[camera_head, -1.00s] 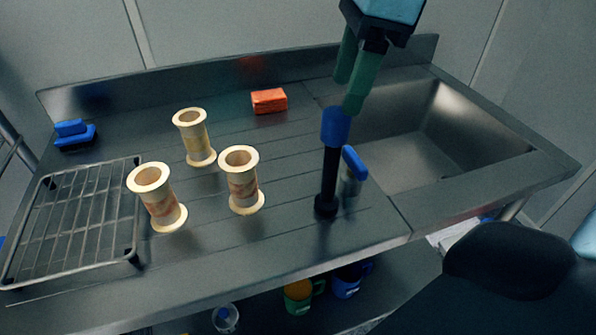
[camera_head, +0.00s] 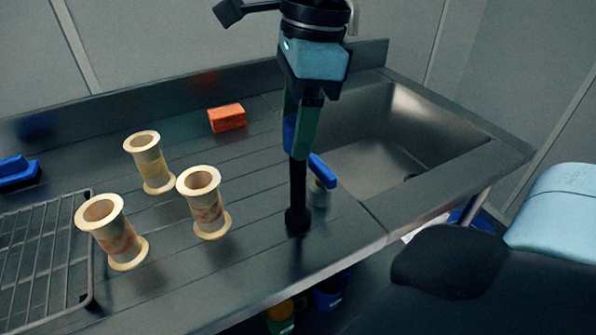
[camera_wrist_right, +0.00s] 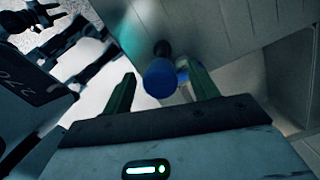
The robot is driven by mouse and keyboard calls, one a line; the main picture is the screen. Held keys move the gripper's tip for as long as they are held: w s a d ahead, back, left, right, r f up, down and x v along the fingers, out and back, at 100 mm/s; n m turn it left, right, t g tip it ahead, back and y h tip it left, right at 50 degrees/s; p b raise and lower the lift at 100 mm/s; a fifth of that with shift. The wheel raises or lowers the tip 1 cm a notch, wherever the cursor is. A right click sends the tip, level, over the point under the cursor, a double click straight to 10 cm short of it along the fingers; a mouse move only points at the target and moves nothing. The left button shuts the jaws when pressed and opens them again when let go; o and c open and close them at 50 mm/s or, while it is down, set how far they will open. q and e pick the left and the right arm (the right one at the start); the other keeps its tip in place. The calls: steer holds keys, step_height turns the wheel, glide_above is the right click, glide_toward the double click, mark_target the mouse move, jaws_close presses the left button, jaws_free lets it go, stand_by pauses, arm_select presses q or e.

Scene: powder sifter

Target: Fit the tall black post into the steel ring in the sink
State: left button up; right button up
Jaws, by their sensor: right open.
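The tall black post (camera_head: 297,190) stands upright on the ribbed drainboard, left of the sink (camera_head: 365,160). It has a round dark foot and a blue top (camera_head: 289,130). My right gripper (camera_head: 302,140) comes down from above, and its green fingers overlap the post's blue top. In the right wrist view the blue top (camera_wrist_right: 160,78) lies between the two open fingers (camera_wrist_right: 160,85), with gaps on both sides. A small dark round spot (camera_head: 410,177) shows on the sink floor; I cannot tell whether it is the steel ring. My left gripper is not in view.
A blue-handled item (camera_head: 321,172) stands close to the post's right. Several cream spools (camera_head: 205,205) stand to the left, near a wire rack (camera_head: 40,255). An orange block (camera_head: 227,117) lies behind them. The sink's raised rim borders the drainboard.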

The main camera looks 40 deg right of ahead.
mark_target(298, 179)
steer(key=shift+f, duration=2)
jaws_close()
